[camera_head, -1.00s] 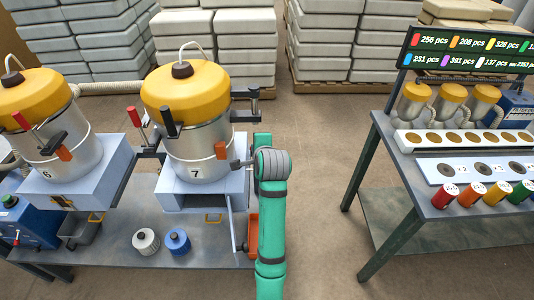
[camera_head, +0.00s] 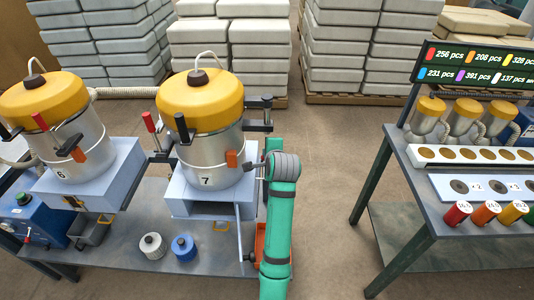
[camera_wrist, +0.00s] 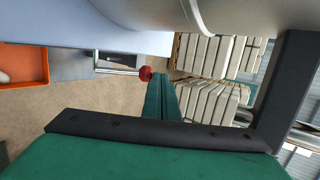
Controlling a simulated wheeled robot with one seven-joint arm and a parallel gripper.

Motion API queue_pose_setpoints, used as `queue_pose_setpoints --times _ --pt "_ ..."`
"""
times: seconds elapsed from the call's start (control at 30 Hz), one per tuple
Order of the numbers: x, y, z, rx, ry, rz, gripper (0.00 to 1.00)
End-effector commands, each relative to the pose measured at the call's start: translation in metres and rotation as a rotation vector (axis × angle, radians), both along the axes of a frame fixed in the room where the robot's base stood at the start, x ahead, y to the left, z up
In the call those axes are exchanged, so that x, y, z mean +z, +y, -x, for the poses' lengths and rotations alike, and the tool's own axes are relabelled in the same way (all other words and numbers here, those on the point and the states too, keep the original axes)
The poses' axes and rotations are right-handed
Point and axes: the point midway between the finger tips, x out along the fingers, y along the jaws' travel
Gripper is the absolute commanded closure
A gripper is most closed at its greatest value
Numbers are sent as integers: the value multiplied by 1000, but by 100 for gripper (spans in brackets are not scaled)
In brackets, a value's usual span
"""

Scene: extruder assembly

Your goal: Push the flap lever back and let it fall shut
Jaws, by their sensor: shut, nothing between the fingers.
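Machine 7 (camera_head: 213,140) is a silver drum with a yellow lid on a pale blue box, whose front opening (camera_head: 215,209) shows dark. A thin pale blue panel (camera_head: 239,228) stands upright at the right of that opening; I cannot tell if it is the flap. In the wrist view a red ball knob (camera_wrist: 145,73) sits at the end of a metal rod, and it seems to be the flap lever. My gripper (camera_wrist: 158,76) is shut and empty, with its tip beside the knob; I cannot tell if they touch. In the head view it is right of the drum, partly hidden.
Machine 6 (camera_head: 72,130) stands to the left on the same bench (camera_head: 125,245). White and blue canisters (camera_head: 183,246) stand in front of machine 7. An orange bin (camera_wrist: 22,66) is below. Open floor lies right of my arm, before a second table (camera_head: 440,200).

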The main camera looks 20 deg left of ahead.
Motion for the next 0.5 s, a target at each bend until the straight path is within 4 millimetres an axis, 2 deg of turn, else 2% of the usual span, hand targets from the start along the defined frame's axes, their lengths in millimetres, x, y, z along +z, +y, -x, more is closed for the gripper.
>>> queue_pose_setpoints --times 0.33,0.5 --pt "3 -2 3 -1 -1 0 100" --pt "15 -11 19 -2 -1 1 100"
